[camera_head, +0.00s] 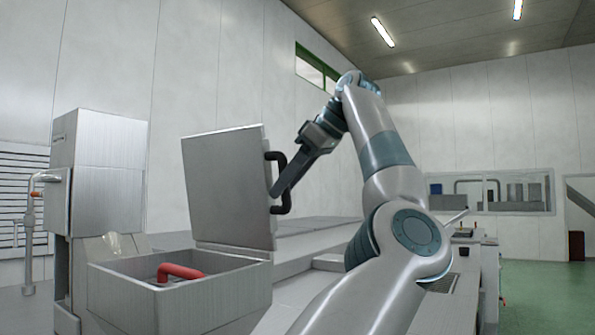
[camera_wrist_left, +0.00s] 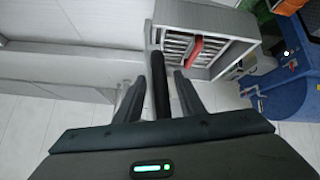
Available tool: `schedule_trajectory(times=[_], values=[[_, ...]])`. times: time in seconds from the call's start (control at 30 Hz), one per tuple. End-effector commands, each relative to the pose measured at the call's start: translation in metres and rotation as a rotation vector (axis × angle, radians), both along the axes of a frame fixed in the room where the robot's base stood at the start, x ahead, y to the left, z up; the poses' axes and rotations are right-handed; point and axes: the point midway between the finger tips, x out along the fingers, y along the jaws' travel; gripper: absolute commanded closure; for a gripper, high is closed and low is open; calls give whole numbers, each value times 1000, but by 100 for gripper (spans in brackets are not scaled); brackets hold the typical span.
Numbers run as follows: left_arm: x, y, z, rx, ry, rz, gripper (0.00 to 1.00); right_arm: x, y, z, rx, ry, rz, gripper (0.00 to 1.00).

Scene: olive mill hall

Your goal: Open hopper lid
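The hopper (camera_head: 180,299) stands at lower left in the head view, its box open at the top. Its grey lid (camera_head: 228,188) stands raised, close to upright, above the back right of the box. A black bar handle (camera_head: 279,156) is on the lid's right edge. My left gripper (camera_head: 274,192) is at this handle. In the left wrist view, the handle (camera_wrist_left: 160,85) runs between the two fingers of the left gripper (camera_wrist_left: 158,76), with a narrow gap visible on each side. The fingers look open around it. My right gripper is not in view.
A red bar (camera_head: 180,272) lies inside the hopper, above a grating visible in the left wrist view. A tall grey machine cabinet (camera_head: 100,185) stands left of the hopper. A blue machine (camera_wrist_left: 285,80) is at the right in the wrist view. Green floor lies clear at right.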

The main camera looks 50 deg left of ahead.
Motion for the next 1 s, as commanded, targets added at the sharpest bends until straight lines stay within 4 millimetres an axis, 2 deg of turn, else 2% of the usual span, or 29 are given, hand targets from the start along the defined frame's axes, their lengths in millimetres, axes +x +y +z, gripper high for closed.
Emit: schedule_trajectory(times=[0.23, 0.5, 1.0], values=[[3, -12, 13, 1, -1, -2, 64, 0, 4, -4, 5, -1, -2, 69], [9, -33, 36, 1, 2, -3, 64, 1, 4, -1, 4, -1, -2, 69], [14, -48, 51, 1, 0, -1, 64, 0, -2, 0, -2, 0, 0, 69]])
